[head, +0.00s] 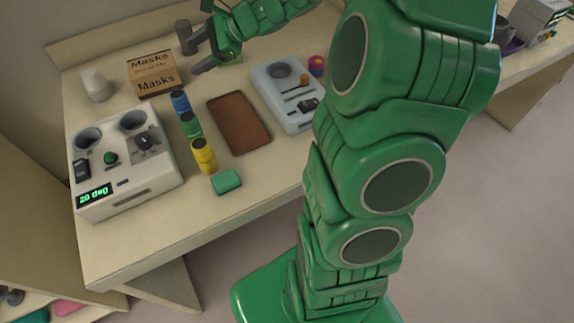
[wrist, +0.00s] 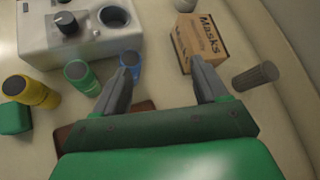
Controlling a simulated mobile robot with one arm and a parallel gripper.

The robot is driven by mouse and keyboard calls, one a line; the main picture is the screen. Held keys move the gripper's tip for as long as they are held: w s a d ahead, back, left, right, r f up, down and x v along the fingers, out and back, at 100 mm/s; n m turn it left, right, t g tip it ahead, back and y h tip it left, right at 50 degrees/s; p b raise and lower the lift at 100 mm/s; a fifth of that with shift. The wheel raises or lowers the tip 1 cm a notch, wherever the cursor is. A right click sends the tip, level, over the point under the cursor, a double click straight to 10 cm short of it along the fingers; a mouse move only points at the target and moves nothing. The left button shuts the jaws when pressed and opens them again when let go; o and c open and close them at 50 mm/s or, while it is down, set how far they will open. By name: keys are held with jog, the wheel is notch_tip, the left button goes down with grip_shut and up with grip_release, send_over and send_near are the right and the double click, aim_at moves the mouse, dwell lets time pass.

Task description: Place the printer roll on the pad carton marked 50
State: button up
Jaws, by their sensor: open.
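My gripper (head: 201,50) is open and empty above the far part of the table. Its two fingers also show in the wrist view (wrist: 163,62). I see no carton marked 50 that I can read; a brown carton (head: 152,75) reads "Masks", with smaller print too small to read. In the wrist view this carton (wrist: 203,42) is just beyond the right finger. I cannot tell which thing is the printer roll. A white rounded cylinder (head: 97,86) stands left of the carton. A grey ribbed cylinder (wrist: 255,76) stands right of the right finger.
A white device (head: 125,190) with round wells reads "20 deg". Blue (head: 180,102), green (head: 190,125) and yellow (head: 203,155) cylinders stand beside a brown tray (head: 240,123). A green block (head: 226,181) and a pale panel (head: 290,92) are nearby. Another table stands far right.

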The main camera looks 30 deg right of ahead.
jog(key=s+a+n+g+h, duration=0.1)
jog(key=s+a+n, duration=0.1)
jog(key=s, duration=0.4)
jog(key=s+a+n+g+h, duration=0.1)
jog(key=s+a+n+g, duration=0.1)
jog(key=s, duration=0.5)
jog(key=s+a+r+n+g+h, duration=0.1)
jog(key=s+a+n+g, duration=0.1)
jog(key=s+n, duration=0.4)
jog(key=shift+s+a, duration=0.45)
jog(key=shift+a, duration=0.2)
jog(key=s+d+n+g+h, duration=0.1)
jog(key=s+d+n+h, duration=0.2)
jog(key=s, duration=0.6)
jog(key=s+d+n+g+h, duration=0.1)
jog(key=s+d+n+h, duration=0.3)
jog(key=s, duration=0.6)
jog(key=d+n, duration=0.1)
jog(key=d, duration=0.1)
jog(key=shift+s+d+f+n, duration=0.25)
jog(key=shift+d+f+n, duration=0.05)
